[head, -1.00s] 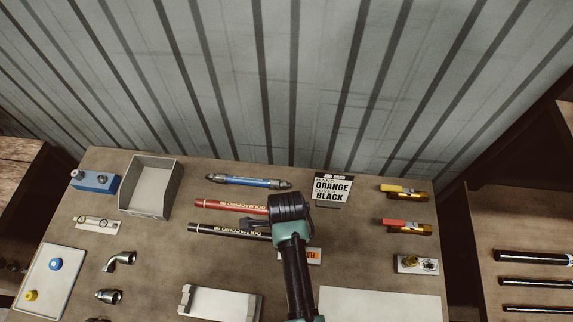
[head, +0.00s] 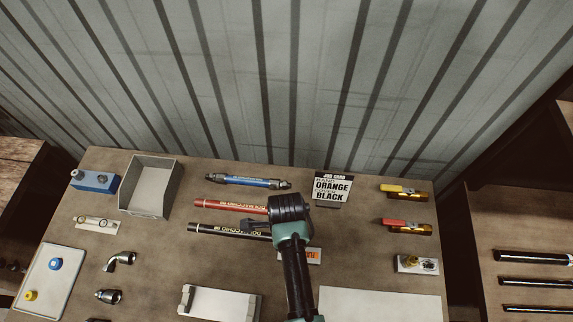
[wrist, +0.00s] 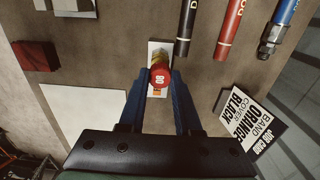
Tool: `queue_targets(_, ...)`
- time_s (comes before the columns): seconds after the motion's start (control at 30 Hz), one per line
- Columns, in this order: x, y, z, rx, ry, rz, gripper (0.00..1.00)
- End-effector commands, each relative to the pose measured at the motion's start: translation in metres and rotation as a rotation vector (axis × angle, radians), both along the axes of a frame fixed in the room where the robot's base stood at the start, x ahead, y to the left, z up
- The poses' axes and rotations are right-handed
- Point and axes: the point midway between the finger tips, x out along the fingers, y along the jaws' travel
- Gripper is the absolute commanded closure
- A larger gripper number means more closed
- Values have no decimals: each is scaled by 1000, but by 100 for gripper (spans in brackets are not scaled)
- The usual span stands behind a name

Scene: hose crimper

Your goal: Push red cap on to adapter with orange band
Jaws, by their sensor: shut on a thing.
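The red cap (wrist: 161,76), marked with white characters, is in the wrist view between the blue fingers of my gripper (wrist: 159,82). My gripper is shut on it. A brass-coloured adapter (wrist: 155,49) shows just beyond the cap, in line with it, over a white card (wrist: 153,43) with an orange patch (wrist: 157,91). The cap appears to overlap the adapter's near end; I cannot tell whether it touches or is seated. In the head view my arm hides the cap and adapter, and only the card's orange label (head: 313,255) shows.
Red (head: 230,206) and black (head: 228,230) hoses lie left of my arm, with a blue hose (head: 245,181) behind. A job card (head: 332,187) reads band orange, cover black. A tray (head: 68,258) holds blue (head: 56,264) and yellow (head: 30,296) caps.

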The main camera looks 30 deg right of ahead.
Motion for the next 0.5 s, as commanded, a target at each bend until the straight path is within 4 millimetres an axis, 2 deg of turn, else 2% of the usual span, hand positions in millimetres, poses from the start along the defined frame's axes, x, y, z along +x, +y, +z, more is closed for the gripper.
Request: queue_targets(0.5, 0, 0, -14, 0, 0, 0, 100)
